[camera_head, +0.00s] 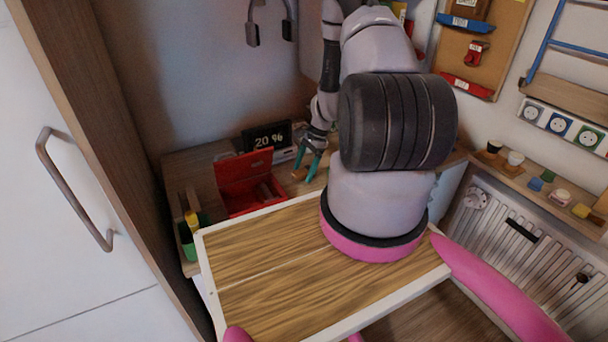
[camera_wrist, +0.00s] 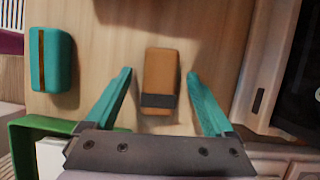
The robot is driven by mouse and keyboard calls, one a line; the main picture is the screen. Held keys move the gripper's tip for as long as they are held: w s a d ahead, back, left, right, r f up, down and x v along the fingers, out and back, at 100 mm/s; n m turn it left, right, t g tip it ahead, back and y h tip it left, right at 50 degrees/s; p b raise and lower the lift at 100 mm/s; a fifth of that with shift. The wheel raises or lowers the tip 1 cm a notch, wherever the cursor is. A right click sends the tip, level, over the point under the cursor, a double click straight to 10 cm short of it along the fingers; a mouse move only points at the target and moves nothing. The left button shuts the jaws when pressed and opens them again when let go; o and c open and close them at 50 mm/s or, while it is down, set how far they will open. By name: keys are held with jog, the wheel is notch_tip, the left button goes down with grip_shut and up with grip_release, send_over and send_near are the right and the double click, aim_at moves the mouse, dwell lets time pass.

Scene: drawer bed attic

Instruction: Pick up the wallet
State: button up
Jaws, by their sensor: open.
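The wallet looks to be the small orange-brown block with a dark band (camera_wrist: 161,75), lying on a light wooden surface in the wrist view. My gripper (camera_wrist: 160,92) is open, with one teal finger on each side of the wallet and a gap on both sides. The fingers do not touch it. In the head view my gripper (camera_head: 310,160) is over the wooden desk at the back, beside the red box. A small orange-brown piece, likely the wallet (camera_head: 299,174), shows just left of the fingers, mostly hidden.
A red open box (camera_head: 245,185) and a dark clock display (camera_head: 267,137) stand close to my gripper. In the wrist view a teal object (camera_wrist: 52,60) lies left and a green-edged container (camera_wrist: 22,135) is lower left. A wooden-topped panel (camera_head: 270,265) fills the foreground.

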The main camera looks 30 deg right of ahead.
dwell(0.3)
grip_shut()
